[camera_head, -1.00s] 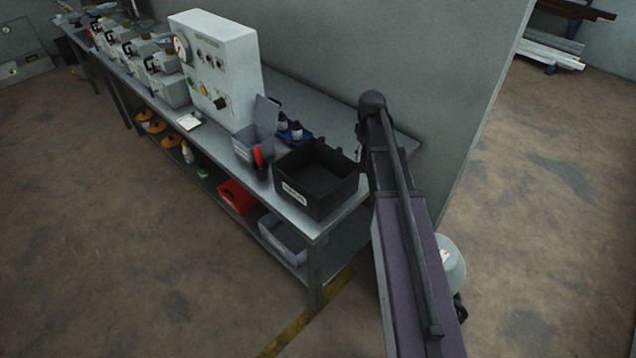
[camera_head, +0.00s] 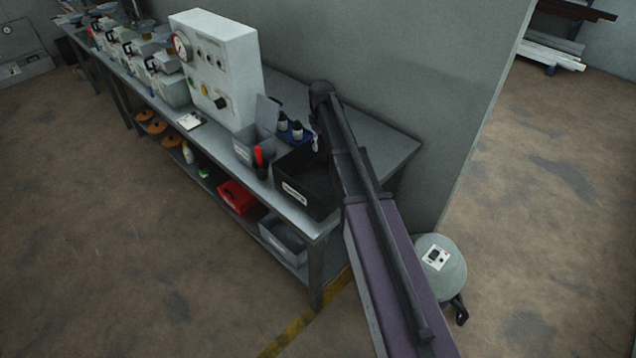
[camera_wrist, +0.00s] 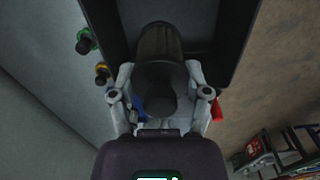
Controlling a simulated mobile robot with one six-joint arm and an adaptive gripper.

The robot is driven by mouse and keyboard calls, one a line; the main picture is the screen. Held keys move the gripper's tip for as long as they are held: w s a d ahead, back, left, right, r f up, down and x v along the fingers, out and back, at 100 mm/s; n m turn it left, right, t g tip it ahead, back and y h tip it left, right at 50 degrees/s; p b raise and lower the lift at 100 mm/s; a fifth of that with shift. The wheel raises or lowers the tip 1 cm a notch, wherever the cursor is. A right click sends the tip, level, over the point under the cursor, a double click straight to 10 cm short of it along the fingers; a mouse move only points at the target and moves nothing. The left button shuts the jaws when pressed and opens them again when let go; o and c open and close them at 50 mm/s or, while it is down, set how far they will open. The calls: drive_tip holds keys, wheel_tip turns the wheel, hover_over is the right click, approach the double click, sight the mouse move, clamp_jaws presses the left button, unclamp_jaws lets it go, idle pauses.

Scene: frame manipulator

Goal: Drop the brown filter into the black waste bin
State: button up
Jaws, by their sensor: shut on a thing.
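The black waste bin (camera_head: 302,204) stands on the near end of the bench, with a white label on its front. In the wrist view its dark wall (camera_wrist: 236,45) shows on the right. My gripper (camera_wrist: 160,76) is shut on the filter (camera_wrist: 160,43), a dark brownish ribbed cylinder with a black end. The filter appears over the bin's opening in the wrist view. In the head view my gripper (camera_head: 315,143) is small and partly hidden by my arm, at the bin's back edge; the filter cannot be made out there.
A grey container (camera_head: 245,145) with a red-handled item (camera_head: 259,156) stands left of the bin. A blue tray with small bottles (camera_head: 290,130) is behind it. A white control box (camera_head: 220,70) rises farther along the bench. A round grey stool-like object (camera_head: 440,262) is on the floor at right.

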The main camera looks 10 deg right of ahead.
sight(321, 156)
drive_tip(key=shift+f, duration=0.15)
drive_tip(key=shift+f+b, duration=2.85)
drive_tip(key=shift+b, duration=0.1)
drive_tip(key=o, duration=1.2)
drive_tip(key=shift+o, duration=0.2)
drive_tip(key=shift+r, duration=0.15)
